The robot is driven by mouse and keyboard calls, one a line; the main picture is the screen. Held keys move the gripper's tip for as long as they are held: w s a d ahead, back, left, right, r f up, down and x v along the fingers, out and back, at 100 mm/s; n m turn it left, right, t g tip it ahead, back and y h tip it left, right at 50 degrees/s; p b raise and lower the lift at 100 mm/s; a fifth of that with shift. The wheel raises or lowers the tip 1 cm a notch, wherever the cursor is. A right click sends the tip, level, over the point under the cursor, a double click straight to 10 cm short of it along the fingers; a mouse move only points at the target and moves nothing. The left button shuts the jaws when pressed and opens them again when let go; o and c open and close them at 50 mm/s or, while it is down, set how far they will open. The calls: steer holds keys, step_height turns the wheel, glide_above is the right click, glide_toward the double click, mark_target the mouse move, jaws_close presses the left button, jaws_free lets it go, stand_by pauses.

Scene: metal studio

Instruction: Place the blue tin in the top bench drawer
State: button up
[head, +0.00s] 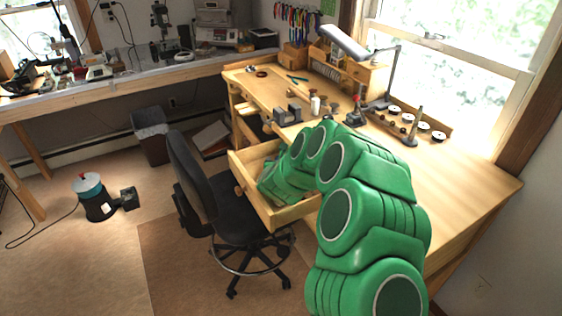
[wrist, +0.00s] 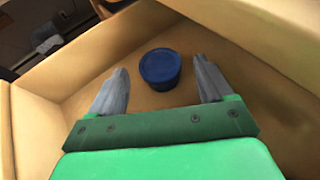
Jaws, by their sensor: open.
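The blue tin (wrist: 160,68) is small and round with a dark blue lid. In the wrist view it rests on the bottom of the open wooden bench drawer (wrist: 50,75). My gripper (wrist: 161,78) is open inside the drawer, with one grey finger to each side of the tin and a visible gap to both. In the head view the drawer (head: 291,214) is pulled out from the bench, and my green arm reaches into it. My arm hides the tin and my fingertips there.
The wooden bench (head: 455,185) holds a lamp (head: 345,43), a small vise (head: 287,115) and other tools. A black office chair (head: 205,190) stands close to the drawer's left side. A grey bin (head: 151,135) stands farther back.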

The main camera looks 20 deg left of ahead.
steer(key=v, duration=0.6)
steer(key=shift+s+r, duration=0.15)
steer(key=shift+v, duration=0.8)
steer(key=shift+s, duration=0.2)
